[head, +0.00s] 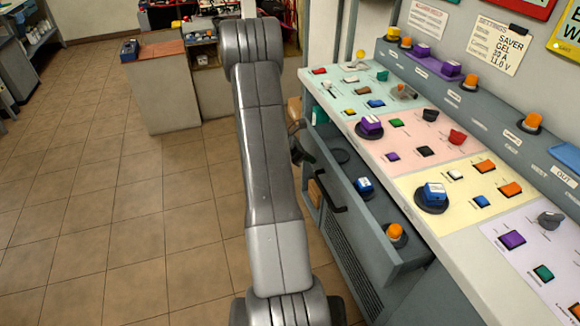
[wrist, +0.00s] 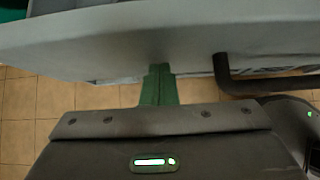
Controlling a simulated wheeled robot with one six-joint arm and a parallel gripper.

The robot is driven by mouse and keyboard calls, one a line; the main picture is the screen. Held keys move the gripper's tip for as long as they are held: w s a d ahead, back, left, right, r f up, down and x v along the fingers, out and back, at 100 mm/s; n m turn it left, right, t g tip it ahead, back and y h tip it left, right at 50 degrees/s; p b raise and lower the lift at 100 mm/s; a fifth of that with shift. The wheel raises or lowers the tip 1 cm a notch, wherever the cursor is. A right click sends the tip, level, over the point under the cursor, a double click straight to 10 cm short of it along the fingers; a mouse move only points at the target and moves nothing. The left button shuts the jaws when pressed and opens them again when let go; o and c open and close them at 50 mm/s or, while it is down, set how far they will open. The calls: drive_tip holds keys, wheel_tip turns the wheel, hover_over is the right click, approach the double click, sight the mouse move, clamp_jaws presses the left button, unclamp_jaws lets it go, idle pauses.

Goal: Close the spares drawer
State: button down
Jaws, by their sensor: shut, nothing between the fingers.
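The spares drawer (head: 368,236) stands open under the grey bench, pulled out to the left. Its dark bar handle (head: 330,196) is on the front. Inside are a blue-and-white piece (head: 364,187) and an orange-topped piece (head: 396,233). In the wrist view, the drawer's grey front (wrist: 110,42) spans the top and its black handle (wrist: 262,86) is at the right. My gripper (wrist: 159,72) has its green fingers shut and empty, tips at the drawer front, left of the handle. I cannot tell whether they touch. In the head view my arm hides most of the gripper.
The sloping bench top (head: 450,209) above the drawer carries several coloured blocks on coloured zones. A grey-and-wood cabinet (head: 165,95) stands at the back. The tiled floor (head: 110,220) to the left is clear.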

sight(320, 143)
drive_tip(key=w+d, duration=0.1)
drive_tip(key=d, duration=0.3)
drive_tip(key=w+d+b, duration=0.1)
drive_tip(key=d, duration=0.3)
drive_tip(key=w+d, duration=0.2)
drive_tip(key=d, duration=0.2)
drive_tip(key=shift+d+b, duration=0.1)
drive_tip(key=shift+b, duration=0.25)
drive_tip(key=shift+w+d+r, duration=0.1)
drive_tip(key=shift+d, duration=0.1)
drive_tip(key=shift+r, duration=0.1)
drive_tip(key=shift+a, duration=0.3)
drive_tip(key=a, duration=0.1)
drive_tip(key=s+a, duration=0.1)
drive_tip(key=a, duration=0.1)
drive_tip(key=shift+f+b, duration=0.2)
drive_tip(key=shift+b, duration=0.15)
drive_tip(key=v, duration=1)
drive_tip(key=shift+s+a, duration=0.2)
drive_tip(key=shift+a, duration=0.1)
